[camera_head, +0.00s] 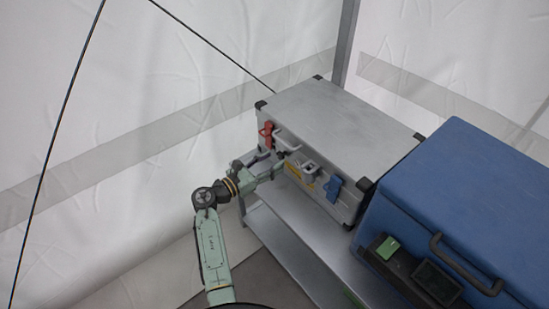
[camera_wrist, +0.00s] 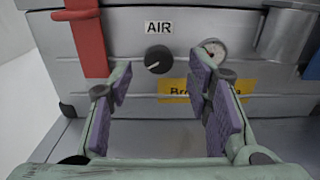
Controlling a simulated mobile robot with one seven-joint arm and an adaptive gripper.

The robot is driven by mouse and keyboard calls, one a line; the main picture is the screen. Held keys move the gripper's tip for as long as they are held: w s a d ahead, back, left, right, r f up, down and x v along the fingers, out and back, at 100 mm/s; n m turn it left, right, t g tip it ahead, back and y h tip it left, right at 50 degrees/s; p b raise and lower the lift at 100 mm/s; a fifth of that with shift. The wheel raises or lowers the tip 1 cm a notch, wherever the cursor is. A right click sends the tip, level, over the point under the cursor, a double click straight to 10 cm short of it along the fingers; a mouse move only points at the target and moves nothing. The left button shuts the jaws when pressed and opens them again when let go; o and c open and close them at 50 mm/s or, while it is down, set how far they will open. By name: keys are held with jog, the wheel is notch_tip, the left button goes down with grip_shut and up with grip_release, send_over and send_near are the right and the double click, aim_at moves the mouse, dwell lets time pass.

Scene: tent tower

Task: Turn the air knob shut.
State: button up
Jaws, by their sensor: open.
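The air knob (camera_wrist: 158,60) is a round black dial with a white pointer line, on the front of a grey metal case, under a label reading AIR (camera_wrist: 158,28). The pointer line slants toward the lower left. My gripper (camera_wrist: 168,82) is open in the wrist view, with purple pads on its two fingers. The knob shows between and beyond the fingertips, nearer the left finger, and the jaws hold nothing. In the head view my gripper (camera_head: 277,172) is at the front of the case (camera_head: 335,110); the knob cannot be made out there.
A blue latch (camera_head: 333,188) and blue box (camera_head: 460,190) are at right. The shelf (camera_head: 310,240) front is clear.

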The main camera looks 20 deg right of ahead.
jog(key=shift+x, duration=1.05)
jog(key=shift+w, duration=0.1)
grip_shut()
